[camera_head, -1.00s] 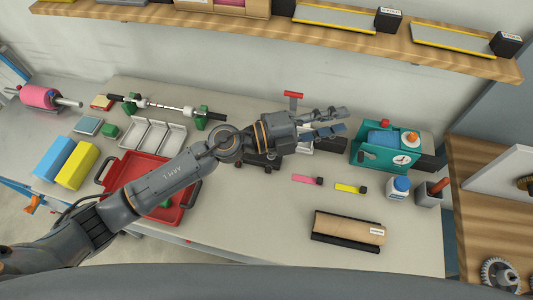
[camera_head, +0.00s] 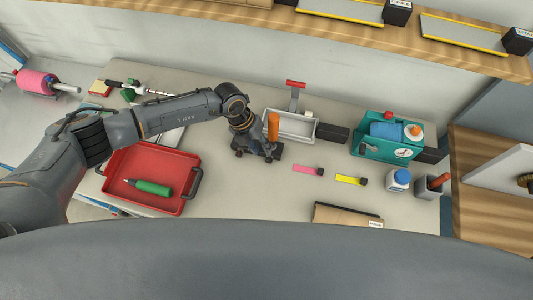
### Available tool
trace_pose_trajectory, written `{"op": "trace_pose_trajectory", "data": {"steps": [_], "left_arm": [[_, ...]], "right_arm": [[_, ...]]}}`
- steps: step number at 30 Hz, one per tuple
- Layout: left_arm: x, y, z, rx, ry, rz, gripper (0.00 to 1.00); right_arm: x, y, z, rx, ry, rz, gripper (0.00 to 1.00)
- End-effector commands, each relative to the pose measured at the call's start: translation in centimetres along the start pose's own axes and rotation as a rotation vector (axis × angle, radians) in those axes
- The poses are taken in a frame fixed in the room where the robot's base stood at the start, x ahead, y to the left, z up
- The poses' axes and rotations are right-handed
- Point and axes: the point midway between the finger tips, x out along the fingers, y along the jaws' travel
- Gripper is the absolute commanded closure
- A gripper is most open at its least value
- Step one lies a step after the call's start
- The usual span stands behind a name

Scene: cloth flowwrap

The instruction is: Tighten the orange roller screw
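My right gripper is not in view.
A red tray (camera_head: 120,180) holding a green-handled tool (camera_head: 150,187) lies left. Pink (camera_head: 306,169) and yellow (camera_head: 349,180) strips lie right, before a teal box (camera_head: 360,149).

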Motion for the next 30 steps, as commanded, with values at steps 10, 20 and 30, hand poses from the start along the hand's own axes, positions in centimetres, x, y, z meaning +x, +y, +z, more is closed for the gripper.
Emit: {"op": "trace_pose_trajectory", "data": {"steps": [10, 20, 30], "left_arm": [[5.3, -0.1, 0.0, 0.000, 0.001, -0.002, 0.71], [6.1, -0.1, 0.0, 0.001, -0.001, -0.002, 0.71], [6.1, -0.1, 0.0, 0.001, 0.000, -0.002, 1.00]], "right_arm": [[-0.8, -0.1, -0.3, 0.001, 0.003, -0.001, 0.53], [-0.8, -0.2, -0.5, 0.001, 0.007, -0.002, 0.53], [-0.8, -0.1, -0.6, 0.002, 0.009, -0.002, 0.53]]}}
